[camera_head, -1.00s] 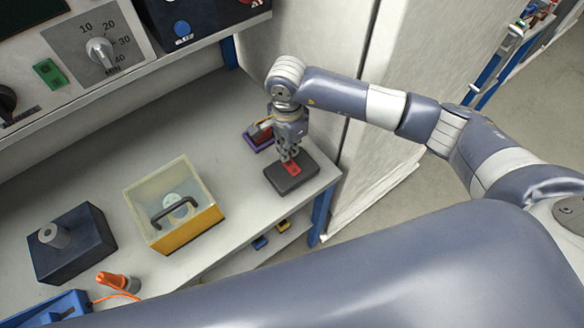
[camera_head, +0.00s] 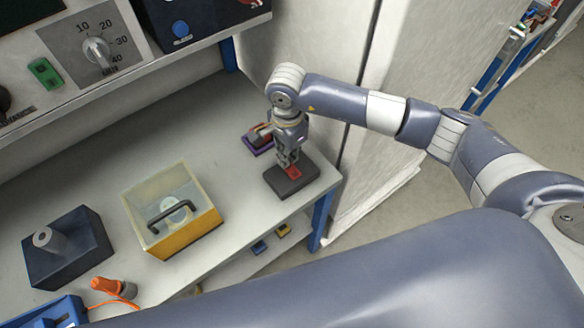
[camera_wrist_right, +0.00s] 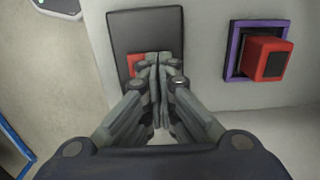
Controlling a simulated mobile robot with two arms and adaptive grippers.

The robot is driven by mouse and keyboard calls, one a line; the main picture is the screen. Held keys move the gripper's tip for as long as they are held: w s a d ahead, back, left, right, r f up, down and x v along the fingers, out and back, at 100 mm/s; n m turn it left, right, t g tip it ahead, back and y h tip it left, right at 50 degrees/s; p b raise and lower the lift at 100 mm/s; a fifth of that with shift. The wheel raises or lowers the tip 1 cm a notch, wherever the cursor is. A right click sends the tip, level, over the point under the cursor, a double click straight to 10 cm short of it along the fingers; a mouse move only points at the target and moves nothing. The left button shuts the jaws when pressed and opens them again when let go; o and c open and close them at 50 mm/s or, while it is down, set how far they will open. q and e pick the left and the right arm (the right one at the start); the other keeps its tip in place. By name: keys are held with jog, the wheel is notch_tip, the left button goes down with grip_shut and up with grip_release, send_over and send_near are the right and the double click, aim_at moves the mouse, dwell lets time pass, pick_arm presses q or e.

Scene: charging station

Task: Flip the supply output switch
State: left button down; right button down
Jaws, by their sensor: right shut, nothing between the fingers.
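A red switch (camera_head: 294,172) sits on a dark grey box (camera_head: 283,190) near the right end of the bench. My right gripper (camera_head: 286,163) is pointed down at the switch, its fingers shut and empty. In the right wrist view the shut fingertips (camera_wrist_right: 158,62) overlap the red switch (camera_wrist_right: 135,64), covering part of it; the box (camera_wrist_right: 145,28) extends beyond them. I cannot tell whether the tips touch the switch. My left gripper is not in view.
A purple-framed red block (camera_head: 257,139) stands just behind the box. A clear-walled yellow box with a black handle (camera_head: 206,230) and a dark block with a grey knob (camera_head: 92,262) lie to the left. A shelf panel with a dial (camera_head: 97,50) overhangs the bench.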

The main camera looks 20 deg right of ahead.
jog(key=shift+f+b, duration=1.1)
dwell(0.9)
jog(key=shift+r, duration=0.1)
jog(key=shift+r+p, duration=1.65)
jog(key=shift+r, duration=1.8)
jog(key=shift+a, duration=0.1)
